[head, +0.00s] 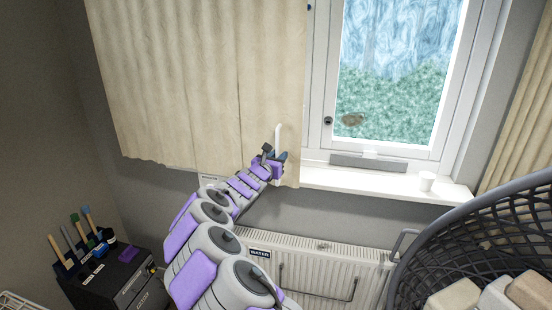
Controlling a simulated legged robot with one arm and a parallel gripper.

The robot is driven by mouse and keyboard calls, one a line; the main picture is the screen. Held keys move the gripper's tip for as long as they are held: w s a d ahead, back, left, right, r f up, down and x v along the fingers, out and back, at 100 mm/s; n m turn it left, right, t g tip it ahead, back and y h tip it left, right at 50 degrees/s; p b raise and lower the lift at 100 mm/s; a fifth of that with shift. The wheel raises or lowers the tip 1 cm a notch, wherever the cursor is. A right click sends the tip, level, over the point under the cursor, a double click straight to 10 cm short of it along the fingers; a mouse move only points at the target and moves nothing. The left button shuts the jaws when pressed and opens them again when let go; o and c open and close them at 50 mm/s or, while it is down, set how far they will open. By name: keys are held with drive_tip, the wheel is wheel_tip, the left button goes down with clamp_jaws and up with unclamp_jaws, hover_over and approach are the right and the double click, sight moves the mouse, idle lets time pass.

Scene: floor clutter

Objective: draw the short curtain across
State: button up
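The short cream curtain (190,85) hangs over the left part of the window (390,90), its lower edge ending above the radiator. Its right edge lies near the window frame, and the right part of the glass is uncovered. My gripper (274,158) is at the curtain's lower right corner, next to a thin white upright rod or handle (278,140). The fingers are small and overlap the cloth and the white piece, so I cannot tell whether they are closed on either. Another cream curtain (524,125) hangs at the far right.
A dark mesh basket (480,245) with pale blocks is at the lower right. A black tool holder (110,280) stands at the lower left.

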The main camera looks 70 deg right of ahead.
drive_tip(key=shift+o, duration=0.7)
drive_tip(key=shift+s, duration=0.15)
drive_tip(key=shift+d+f, duration=0.1)
drive_tip(key=w+a+b, duration=0.1)
drive_tip(key=w+a, duration=0.1)
drive_tip(key=a, duration=1.5)
drive_tip(key=shift+w, duration=0.2)
drive_tip(key=shift+a, duration=0.1)
